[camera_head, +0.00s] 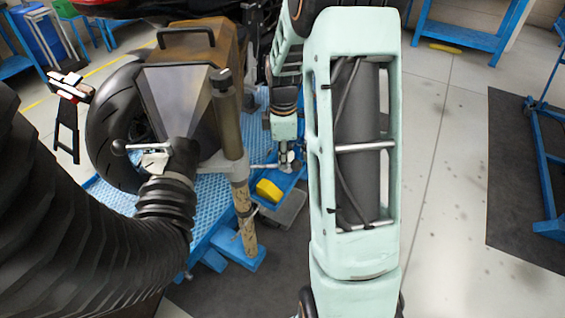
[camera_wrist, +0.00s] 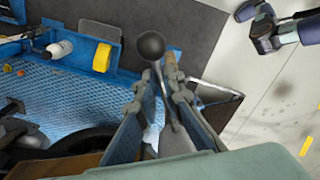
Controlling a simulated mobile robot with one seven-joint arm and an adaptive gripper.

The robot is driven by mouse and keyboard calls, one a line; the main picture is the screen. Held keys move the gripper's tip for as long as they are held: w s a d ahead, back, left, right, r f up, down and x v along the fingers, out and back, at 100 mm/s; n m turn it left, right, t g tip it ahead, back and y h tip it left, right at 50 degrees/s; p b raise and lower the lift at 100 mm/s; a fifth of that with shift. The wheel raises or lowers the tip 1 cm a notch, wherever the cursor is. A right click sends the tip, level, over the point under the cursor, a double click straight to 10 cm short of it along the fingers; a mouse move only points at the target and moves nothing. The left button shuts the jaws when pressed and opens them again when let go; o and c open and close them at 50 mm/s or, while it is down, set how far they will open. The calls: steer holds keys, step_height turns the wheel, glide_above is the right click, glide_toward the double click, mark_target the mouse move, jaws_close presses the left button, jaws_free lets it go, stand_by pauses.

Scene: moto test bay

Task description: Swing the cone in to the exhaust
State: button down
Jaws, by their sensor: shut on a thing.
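The extraction cone (camera_head: 190,112), a boxy brown and grey metal hood, stands at left of centre in the head view, in front of a black tyre. A black corrugated hose (camera_head: 165,202) joins its lower end. A lever with a ball knob (camera_head: 118,147) sticks out left of that joint. My gripper (camera_head: 285,158) is small and partly hidden right of the cone's post. In the wrist view my gripper's fingers (camera_wrist: 164,85) are closed around a thin rod with a black ball knob (camera_wrist: 151,45). I cannot tell what the rod joins. The exhaust is not clearly visible.
A speckled upright post (camera_head: 243,205) stands right beside the cone. A blue platform (camera_head: 110,195) with a yellow block (camera_head: 268,190) lies below. A blue bench (camera_head: 545,180) stands at far right. The pale floor (camera_head: 445,210) between is mostly clear.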

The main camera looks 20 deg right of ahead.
steer(key=shift+w+d+r, duration=0.1)
steer(key=shift+w, duration=0.15)
steer(key=c, duration=2)
jaws_free()
steer(key=shift+c, duration=0.2)
steer(key=shift+s, duration=0.1)
step_height(320, 180, up, 12)
steer(key=shift+s, duration=0.1)
